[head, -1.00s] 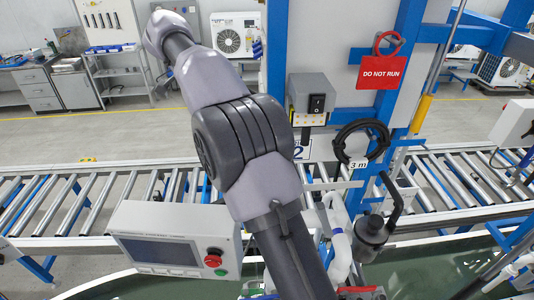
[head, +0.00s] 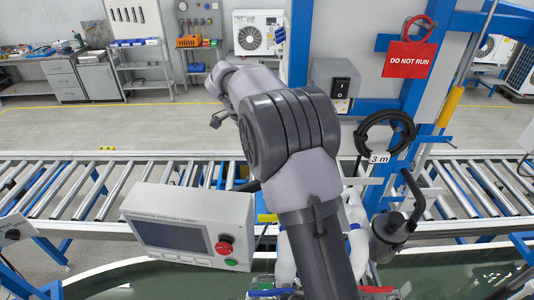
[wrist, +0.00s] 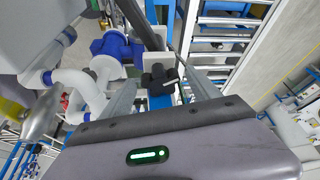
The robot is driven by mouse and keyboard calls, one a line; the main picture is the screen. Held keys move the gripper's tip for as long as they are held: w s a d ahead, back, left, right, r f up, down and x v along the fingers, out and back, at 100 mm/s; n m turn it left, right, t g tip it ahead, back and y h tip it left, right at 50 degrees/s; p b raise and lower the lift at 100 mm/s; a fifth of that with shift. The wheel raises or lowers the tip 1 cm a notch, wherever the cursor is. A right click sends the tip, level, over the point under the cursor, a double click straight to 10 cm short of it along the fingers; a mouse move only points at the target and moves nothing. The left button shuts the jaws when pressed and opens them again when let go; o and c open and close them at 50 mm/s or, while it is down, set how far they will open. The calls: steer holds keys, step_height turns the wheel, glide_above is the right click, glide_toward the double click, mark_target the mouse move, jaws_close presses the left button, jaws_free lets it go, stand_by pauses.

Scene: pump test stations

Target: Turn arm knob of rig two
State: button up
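The grey switch box (head: 335,84) with a black rocker switch (head: 340,88) is on the blue post, right of my arm in the head view. The rig's control panel (head: 190,228) has a screen, a red button (head: 224,246) and a green button (head: 231,262). I cannot tell which part is the arm knob. In the wrist view my gripper (wrist: 160,82) has its two grey fingers apart, with nothing seen held. A small black fitting (wrist: 158,78) shows beyond and between them; I cannot tell whether it is a knob.
A red DO NOT RUN tag (head: 408,60) and a coiled black hose (head: 384,138) hang on the post. A dark handled canister (head: 392,235) stands right of my arm. A roller conveyor (head: 90,188) crosses behind. White pipes (wrist: 85,90) and a blue fitting (wrist: 112,47) crowd the wrist view.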

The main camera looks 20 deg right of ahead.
steer(key=c, duration=1.2)
steer(key=shift+f+n+t+b, duration=0.15)
steer(key=shift+n+t+b, duration=0.15)
steer(key=shift+n+b, duration=0.45)
steer(key=shift+s+n+t+b, duration=0.2)
steer(key=shift+n+t+b, duration=0.2)
steer(key=shift+n+b, duration=0.65)
steer(key=shift+s+n+t+b, duration=0.2)
steer(key=shift+n+t+b, duration=0.3)
steer(key=shift+n+b, duration=0.75)
steer(key=shift+y, duration=0.3)
steer(key=shift+r, duration=0.2)
steer(key=o, duration=1.4)
steer(key=shift+c, duration=0.2)
steer(key=shift+r, duration=0.1)
